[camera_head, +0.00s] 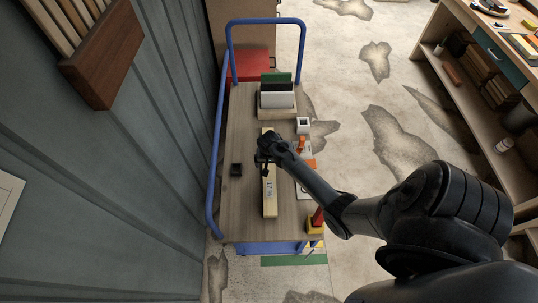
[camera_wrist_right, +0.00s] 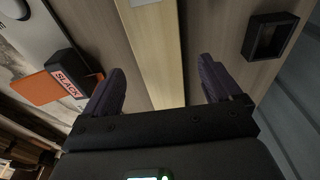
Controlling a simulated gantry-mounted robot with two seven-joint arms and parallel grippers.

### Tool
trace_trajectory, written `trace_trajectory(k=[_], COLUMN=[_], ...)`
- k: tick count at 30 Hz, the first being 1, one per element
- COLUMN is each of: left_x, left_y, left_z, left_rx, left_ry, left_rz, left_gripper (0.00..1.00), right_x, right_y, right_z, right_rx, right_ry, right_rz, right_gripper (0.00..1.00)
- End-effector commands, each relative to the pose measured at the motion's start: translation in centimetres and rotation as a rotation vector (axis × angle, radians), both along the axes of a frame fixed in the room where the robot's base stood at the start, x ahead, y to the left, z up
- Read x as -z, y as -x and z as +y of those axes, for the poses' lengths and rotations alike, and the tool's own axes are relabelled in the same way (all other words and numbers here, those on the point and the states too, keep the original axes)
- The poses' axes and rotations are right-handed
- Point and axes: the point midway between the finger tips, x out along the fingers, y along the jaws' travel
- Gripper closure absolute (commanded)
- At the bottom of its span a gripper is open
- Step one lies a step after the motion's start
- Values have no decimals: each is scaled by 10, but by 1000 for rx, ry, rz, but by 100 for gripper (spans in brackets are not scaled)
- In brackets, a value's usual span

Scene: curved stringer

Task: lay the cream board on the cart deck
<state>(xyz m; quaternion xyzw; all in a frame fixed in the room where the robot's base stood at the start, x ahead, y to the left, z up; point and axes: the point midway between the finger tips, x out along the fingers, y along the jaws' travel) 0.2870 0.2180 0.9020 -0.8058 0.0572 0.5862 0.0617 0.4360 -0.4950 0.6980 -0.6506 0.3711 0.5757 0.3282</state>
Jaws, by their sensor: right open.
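The cream board (camera_head: 269,198) is a long, narrow strip that appears to lie flat along the middle of the wooden cart deck (camera_head: 239,205). My right gripper (camera_head: 265,168) is over the board and hides part of it. In the right wrist view the board (camera_wrist_right: 158,50) runs between the two spread fingers of the open gripper (camera_wrist_right: 158,78), with a gap on each side. My left gripper is not in view.
A small black open box (camera_head: 236,169) sits left of the board. A rack with white and green panels (camera_head: 277,98) stands at the deck's far end. A black block labelled SLACK (camera_wrist_right: 68,73) lies right of the board. Blue rails (camera_head: 217,150) border the left side.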

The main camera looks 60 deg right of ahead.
Motion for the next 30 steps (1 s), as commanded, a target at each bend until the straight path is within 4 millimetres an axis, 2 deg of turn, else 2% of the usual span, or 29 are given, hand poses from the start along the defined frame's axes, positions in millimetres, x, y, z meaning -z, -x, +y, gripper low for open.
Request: trace_trajectory(k=[1, 3, 9, 16, 20, 23, 26, 30], left_x=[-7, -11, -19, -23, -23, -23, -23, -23], left_y=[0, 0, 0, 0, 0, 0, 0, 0], left_z=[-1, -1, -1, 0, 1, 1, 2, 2], left_rx=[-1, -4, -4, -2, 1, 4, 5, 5], left_ry=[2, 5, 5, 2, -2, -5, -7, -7], left_rz=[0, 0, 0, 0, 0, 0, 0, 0], left_gripper=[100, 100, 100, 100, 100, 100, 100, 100], right_x=[-13, -26, -57, -78, -91, -105, -124, -155], right_y=[1, 2, 3, 7, 16, 28, 46, 80], right_z=[1, 2, 6, 10, 26, 54, 98, 167], right_rx=[0, 0, 1, -22, -137, -300, -507, -792], right_ry=[0, 1, -1, 9, 55, 102, 142, 159], right_rz=[-1, -1, -1, 1, 0, -4, -14, -48], right_gripper=[9, 9, 9, 9, 9, 9, 9, 9])
